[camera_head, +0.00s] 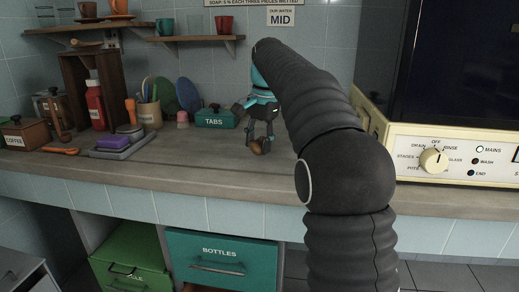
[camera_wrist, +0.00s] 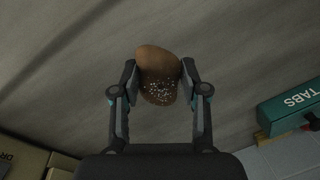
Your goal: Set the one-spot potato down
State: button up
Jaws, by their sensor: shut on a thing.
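A brown potato (camera_wrist: 158,62) sits between the two fingers of my gripper (camera_wrist: 158,82) in the wrist view. Its lower part is darker and speckled with pale dots. My gripper is shut on it, with a finger pressed against each side. In the head view the potato (camera_head: 259,146) shows small at the fingertips of my gripper (camera_head: 260,138), over the grey counter (camera_head: 215,165). I cannot tell whether the potato touches the counter. Whether it bears one spot cannot be made out.
A green TABS box (camera_head: 216,118) stands left of my gripper; it also shows in the wrist view (camera_wrist: 292,108). Further left are a pencil cup (camera_head: 149,114), a red bottle (camera_head: 96,106) and a purple sponge (camera_head: 112,142). A cream-fronted machine (camera_head: 455,155) stands at right. The counter's front is clear.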

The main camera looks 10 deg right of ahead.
jog(key=shift+f, duration=1.1)
jog(key=o, duration=1.2)
jog(key=shift+f, duration=0.1)
jog(key=r, duration=0.7)
jog(key=s+d+r, duration=0.1)
jog(key=r, duration=0.3)
jog(key=shift+s, duration=0.1)
jog(key=shift+s+r, duration=0.1)
jog(key=shift+r, duration=0.4)
jog(key=shift+s, duration=0.1)
